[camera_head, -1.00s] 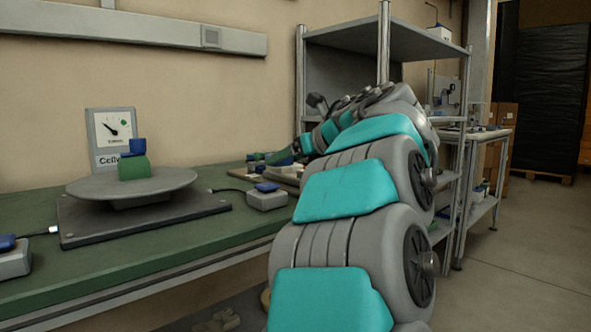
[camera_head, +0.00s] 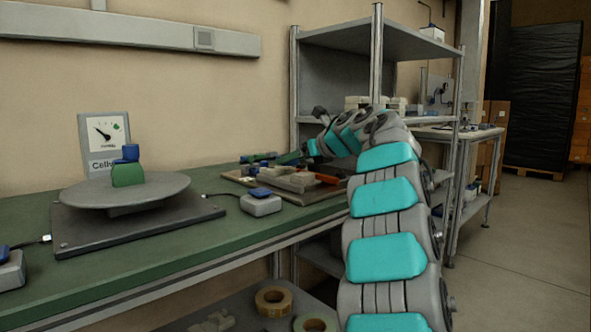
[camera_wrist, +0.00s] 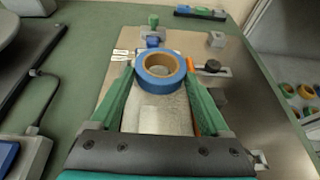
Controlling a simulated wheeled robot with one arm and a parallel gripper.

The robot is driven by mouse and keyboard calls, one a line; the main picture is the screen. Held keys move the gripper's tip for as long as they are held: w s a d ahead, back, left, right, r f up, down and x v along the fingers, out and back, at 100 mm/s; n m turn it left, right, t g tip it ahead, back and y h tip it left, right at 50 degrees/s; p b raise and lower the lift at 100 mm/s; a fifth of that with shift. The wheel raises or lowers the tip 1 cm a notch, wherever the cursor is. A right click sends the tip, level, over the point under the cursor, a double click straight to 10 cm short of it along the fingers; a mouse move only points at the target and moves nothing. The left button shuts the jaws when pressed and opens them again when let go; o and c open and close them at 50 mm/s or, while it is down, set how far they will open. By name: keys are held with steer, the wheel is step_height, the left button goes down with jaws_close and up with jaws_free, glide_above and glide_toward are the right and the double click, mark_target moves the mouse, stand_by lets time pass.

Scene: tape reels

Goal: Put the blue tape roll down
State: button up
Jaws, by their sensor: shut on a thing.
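The blue tape roll (camera_wrist: 160,85), with a tan core, sits between the two green fingers of my gripper (camera_wrist: 160,65) in the wrist view. My gripper is shut on it from both sides. The roll lies flat over a metal plate (camera_wrist: 230,75); I cannot tell whether it touches anything below. In the head view my gripper (camera_head: 290,158) is over the fixture board (camera_head: 240,179) on the green bench (camera_head: 120,270), and the roll cannot be made out there.
A turntable (camera_head: 75,197) carries a green and blue piece. A grey box with a blue button (camera_head: 260,203) stands on the bench near the board. A blue and green part (camera_wrist: 152,35) is just beyond the roll. Tan rolls (camera_head: 273,300) lie on the shelf below.

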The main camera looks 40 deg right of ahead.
steer(key=shift+w+f+b, duration=0.1)
steer(key=shift+f+b, duration=0.45)
steer(key=shift+f, duration=1.2)
steer(key=shift+f, duration=0.1)
steer(key=shift+f+b, duration=0.25)
steer(key=shift+b, duration=0.1)
steer(key=o, duration=1.2)
steer(key=shift+r, duration=0.15)
steer(key=shift+r+p, duration=0.25)
steer(key=shift+p, duration=0.15)
steer(key=v, duration=1.2)
